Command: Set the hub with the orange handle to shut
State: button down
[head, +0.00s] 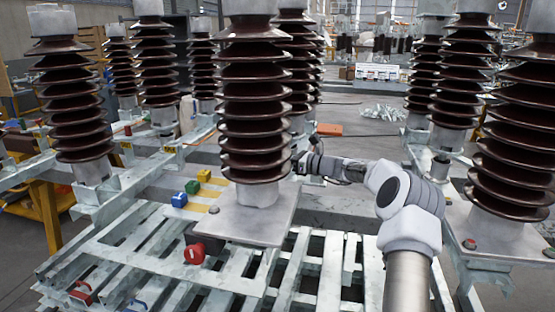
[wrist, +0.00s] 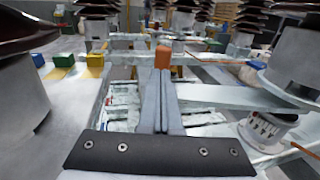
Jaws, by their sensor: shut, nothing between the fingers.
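My gripper (wrist: 160,82) is shut and empty, its long grey fingers together in the middle of the wrist view. An orange block-shaped piece (wrist: 162,57) shows right by the fingertips; I cannot tell whether they touch it, or whether it is the hub's handle. At the right of the wrist view is a pale round fitting (wrist: 268,130) with small dark and red marks, and a thin orange rod (wrist: 306,151) beside it. In the head view my gripper (head: 302,165) is partly hidden behind the central insulator. The hub's setting cannot be read.
A large brown ribbed insulator (head: 252,100) stands left of my arm, with another (head: 515,150) to the right. Blue (head: 179,199), green (head: 192,187) and yellow (head: 203,175) blocks sit left of its plate. A red knob (head: 194,253) is in front. Slatted steel framework lies below.

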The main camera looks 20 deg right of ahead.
jog(key=w+a+m+t+h+p, duration=0.1)
jog(key=w+a+h+p, duration=0.1)
jog(key=w+a, duration=0.4)
jog(key=shift+w+a+m+t+p, duration=0.3)
jog(key=shift+w+p, duration=0.05)
jog(key=shift+p, duration=0.5)
jog(key=shift+f, duration=0.1)
jog(key=p+v, duration=0.3)
jog(key=v, duration=1.4)
jog(key=shift+d, duration=0.3)
jog(key=shift+s, duration=0.1)
